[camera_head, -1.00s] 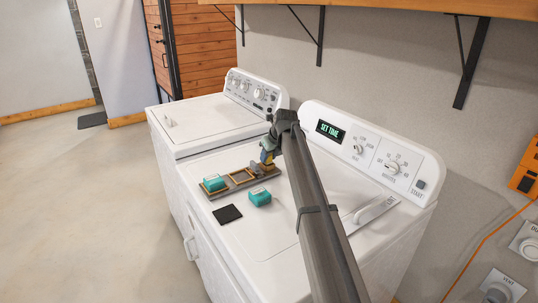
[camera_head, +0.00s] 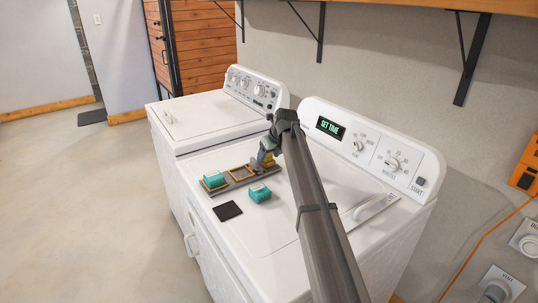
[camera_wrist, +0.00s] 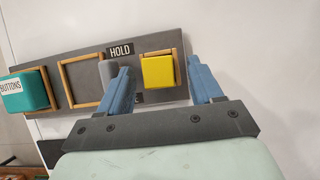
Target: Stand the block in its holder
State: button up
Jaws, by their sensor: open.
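A grey holder board (camera_head: 238,176) lies on the nearer white machine; it also shows in the wrist view (camera_wrist: 80,56), with wooden square frames and a "HOLD" label. A yellow block (camera_wrist: 158,72) is at the right-hand frame, its upper face toward the wrist camera. How deep it sits is hard to tell. My gripper (camera_wrist: 158,68) is open, with one blue finger on each side of the yellow block and gaps visible. In the head view my gripper (camera_head: 266,153) hides most of the block. The middle frame (camera_wrist: 82,82) is empty.
A teal box marked "BUTTONS" (camera_wrist: 24,92) sits in the left frame. Another teal box (camera_head: 259,193) and a flat black square (camera_head: 228,211) lie in front of the board. A grey rounded peg (camera_wrist: 107,72) stands beside the left finger. The machine top is clear to the right.

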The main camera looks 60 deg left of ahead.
jog(key=v, duration=1.3)
jog(key=shift+d+r, duration=0.2)
jog(key=shift+r, duration=0.15)
